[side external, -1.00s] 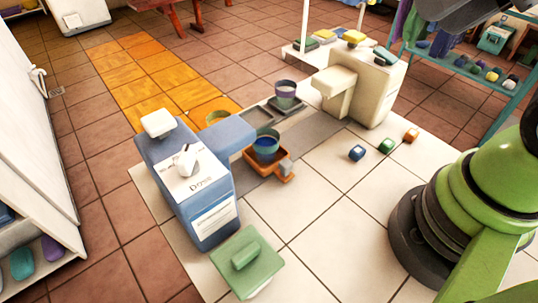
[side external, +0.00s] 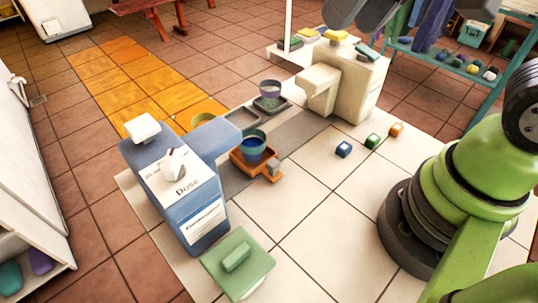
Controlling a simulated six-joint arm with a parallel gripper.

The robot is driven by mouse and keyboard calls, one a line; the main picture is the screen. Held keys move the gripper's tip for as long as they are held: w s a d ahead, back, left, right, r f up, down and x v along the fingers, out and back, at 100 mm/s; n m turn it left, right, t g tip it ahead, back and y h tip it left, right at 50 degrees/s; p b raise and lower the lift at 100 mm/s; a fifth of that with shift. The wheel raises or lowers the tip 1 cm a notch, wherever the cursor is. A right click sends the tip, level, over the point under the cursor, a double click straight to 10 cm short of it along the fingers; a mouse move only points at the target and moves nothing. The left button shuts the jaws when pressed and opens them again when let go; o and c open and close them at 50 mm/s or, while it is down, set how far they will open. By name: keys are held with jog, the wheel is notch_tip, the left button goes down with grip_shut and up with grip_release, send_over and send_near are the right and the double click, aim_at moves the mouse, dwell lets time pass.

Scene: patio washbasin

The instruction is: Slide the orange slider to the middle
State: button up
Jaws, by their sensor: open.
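The orange slider (side external: 240,158) is a shallow tray with a knob (side external: 273,171) on its front right side. It sits on a grey strip (side external: 305,128), at the end by the blue dispenser (side external: 180,203), near that dispenser's overhanging arm. A teal and blue cup (side external: 252,147) stands in it and hides part of its floor. The strip runs toward the cream dispenser (side external: 348,85). Dark grey parts of my arm show at the top edge, well apart from the slider. My gripper's fingertips are not visible.
A green block (side external: 238,262) lies in front.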

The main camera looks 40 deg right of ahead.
jog(key=w+a+f+n+g, duration=0.1)
jog(key=w+a+f+g, duration=0.3)
jog(key=f, duration=0.3)
jog(key=n+h, duration=0.2)
send_over(271, 160)
notch_tip(271, 160, down, 9)
notch_tip(271, 160, down, 10)
jog(key=shift+r, duration=0.15)
